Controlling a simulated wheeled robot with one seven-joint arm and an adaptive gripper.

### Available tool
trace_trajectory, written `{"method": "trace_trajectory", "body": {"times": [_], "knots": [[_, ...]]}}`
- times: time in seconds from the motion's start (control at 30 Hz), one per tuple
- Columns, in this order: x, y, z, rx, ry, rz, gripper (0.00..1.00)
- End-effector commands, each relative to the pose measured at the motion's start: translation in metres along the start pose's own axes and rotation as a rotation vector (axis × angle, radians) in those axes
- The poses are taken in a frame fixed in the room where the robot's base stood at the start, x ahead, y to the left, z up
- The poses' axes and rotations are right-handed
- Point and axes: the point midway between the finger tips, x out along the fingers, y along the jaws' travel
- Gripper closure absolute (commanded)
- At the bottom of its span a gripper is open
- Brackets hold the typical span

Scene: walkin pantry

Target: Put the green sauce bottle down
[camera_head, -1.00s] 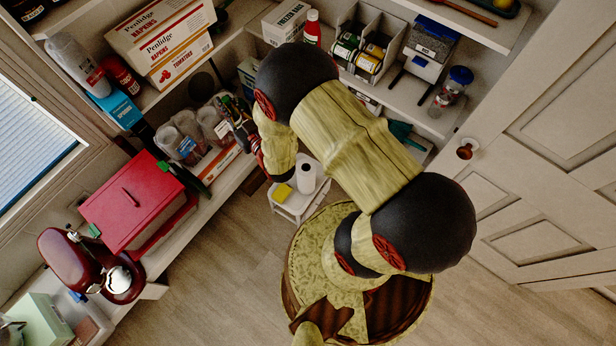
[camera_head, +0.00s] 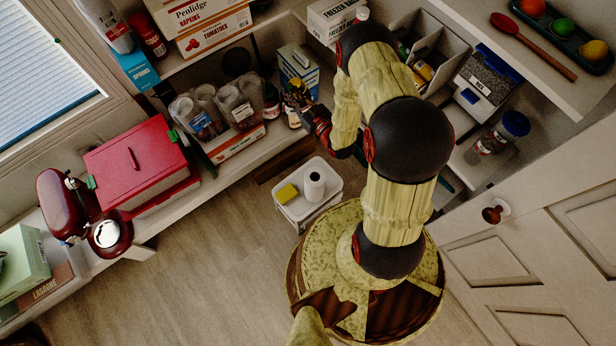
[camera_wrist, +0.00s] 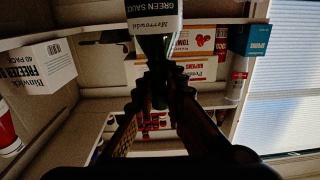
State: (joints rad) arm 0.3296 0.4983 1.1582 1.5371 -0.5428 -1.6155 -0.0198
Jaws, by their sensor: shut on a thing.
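The green sauce bottle (camera_wrist: 154,18) fills the top middle of the wrist view, its white label reading "GREEN SAUCE". Its narrow neck points down in that picture, between my gripper's fingers. My gripper (camera_wrist: 160,88) is shut on the neck. In the head view my gripper (camera_head: 299,92) is over the lower left shelf (camera_head: 238,160), at its right part near a blue-and-white box. Small bottles show close by there; I cannot tell clearly which one is in my grip, or whether its base touches the shelf.
The blue-and-white box (camera_head: 298,68) is just behind. A white step stool (camera_head: 307,207) with a paper roll and yellow sponge stands below. A freezer-bag box (camera_head: 334,18) is above.

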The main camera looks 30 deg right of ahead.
Motion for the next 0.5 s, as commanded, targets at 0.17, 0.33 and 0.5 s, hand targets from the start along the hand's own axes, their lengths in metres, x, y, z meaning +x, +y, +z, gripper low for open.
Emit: {"method": "trace_trajectory", "body": {"times": [0.17,0.33,0.5], "knots": [[-0.015,0.018,0.064,0.006,-0.003,-0.053,1.0],[-0.035,0.028,0.121,0.011,-0.004,-0.112,1.0],[-0.064,0.034,0.181,0.014,-0.004,-0.171,1.0]]}}
